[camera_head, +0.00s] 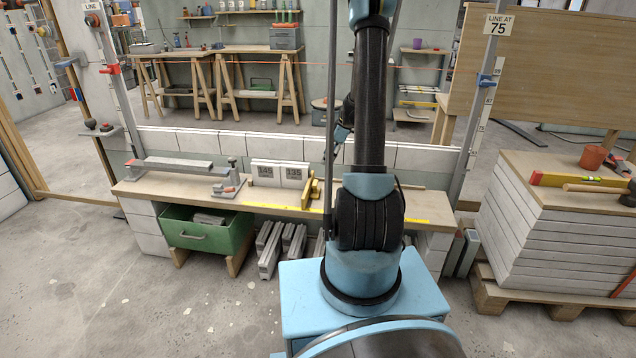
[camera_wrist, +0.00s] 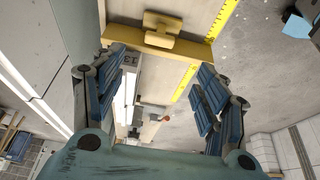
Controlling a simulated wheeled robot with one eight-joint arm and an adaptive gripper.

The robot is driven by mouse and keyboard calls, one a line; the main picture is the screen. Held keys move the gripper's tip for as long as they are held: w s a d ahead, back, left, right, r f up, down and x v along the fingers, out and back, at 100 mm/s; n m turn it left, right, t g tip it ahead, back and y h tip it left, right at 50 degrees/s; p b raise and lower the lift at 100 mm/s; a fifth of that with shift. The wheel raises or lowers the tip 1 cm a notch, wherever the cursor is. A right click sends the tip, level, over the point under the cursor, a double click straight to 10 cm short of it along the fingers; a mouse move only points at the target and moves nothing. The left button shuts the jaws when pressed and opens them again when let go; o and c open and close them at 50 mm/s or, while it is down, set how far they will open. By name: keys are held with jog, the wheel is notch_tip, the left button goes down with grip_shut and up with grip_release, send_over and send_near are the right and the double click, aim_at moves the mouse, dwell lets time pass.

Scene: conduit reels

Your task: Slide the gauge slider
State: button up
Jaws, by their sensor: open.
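The gauge slider (camera_head: 308,194) is a yellow piece standing across the wooden bench (camera_head: 185,192), beside the number cards. In the wrist view the slider (camera_wrist: 158,38) is a yellow bar with a raised knob, near the top of the picture. My gripper (camera_wrist: 158,75) is open, with its blue-grey fingers spread either side of the view. The slider's knob lies between and beyond the fingertips, and nothing is held. I cannot tell the exact gap to it. My arm hides part of the bench in the head view.
A yellow scale (camera_head: 402,219) runs along the bench's front edge. Cards (camera_head: 279,173) reading 145 and 135 stand left of the slider. A clamp (camera_head: 228,183) and a grey bar (camera_head: 168,165) lie further left. A green drawer (camera_head: 205,236) and grey profiles sit below.

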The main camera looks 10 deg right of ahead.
aim_at(316, 182)
jog(key=x, duration=1.3)
jog(key=shift+a+f, duration=0.15)
jog(key=shift+f, duration=0.05)
jog(key=shift+c, duration=0.3)
